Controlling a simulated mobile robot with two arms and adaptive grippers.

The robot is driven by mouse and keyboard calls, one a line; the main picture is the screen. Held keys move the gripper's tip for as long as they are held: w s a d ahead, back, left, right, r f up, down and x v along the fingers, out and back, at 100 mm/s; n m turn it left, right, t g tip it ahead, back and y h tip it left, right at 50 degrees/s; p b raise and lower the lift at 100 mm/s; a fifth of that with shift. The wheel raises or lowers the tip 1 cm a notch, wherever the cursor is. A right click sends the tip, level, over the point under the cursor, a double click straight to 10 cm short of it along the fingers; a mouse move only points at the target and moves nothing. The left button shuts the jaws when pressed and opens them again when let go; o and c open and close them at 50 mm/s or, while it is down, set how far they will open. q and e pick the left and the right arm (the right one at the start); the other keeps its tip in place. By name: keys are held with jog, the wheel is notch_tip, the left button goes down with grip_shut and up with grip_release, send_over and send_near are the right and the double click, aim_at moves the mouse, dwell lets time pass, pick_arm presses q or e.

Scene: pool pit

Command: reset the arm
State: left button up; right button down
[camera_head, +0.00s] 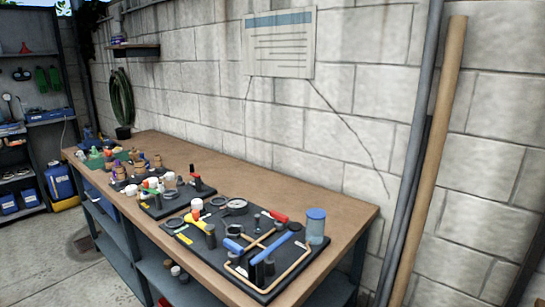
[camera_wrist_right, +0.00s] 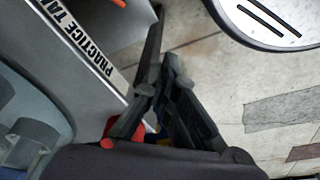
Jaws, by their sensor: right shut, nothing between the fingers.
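My right gripper (camera_wrist_right: 165,75) shows in the right wrist view. Its dark fingers are drawn together with nothing between them. It hangs over a pale floor (camera_wrist_right: 215,85), beside a grey surface (camera_wrist_right: 75,75) that carries a "PRACTICE TA..." label (camera_wrist_right: 85,45). Neither of my arms shows in the head view, and my left gripper is in neither view.
A wooden workbench (camera_head: 345,205) runs along a block wall (camera_head: 370,60). Black boards (camera_head: 205,250) on it hold valves, pipe fittings and a blue-topped container (camera_head: 315,225). Grey and tan poles (camera_head: 435,130) lean at right. Shelves (camera_head: 35,120) stand far left. Floor (camera_head: 65,265) is open at front left.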

jog(key=s+d+f+g, duration=0.1)
jog(key=s+d+f, duration=0.2)
jog(key=s+f, duration=1.3)
jog(key=shift+s+p, duration=0.4)
jog(key=shift+s, duration=0.2)
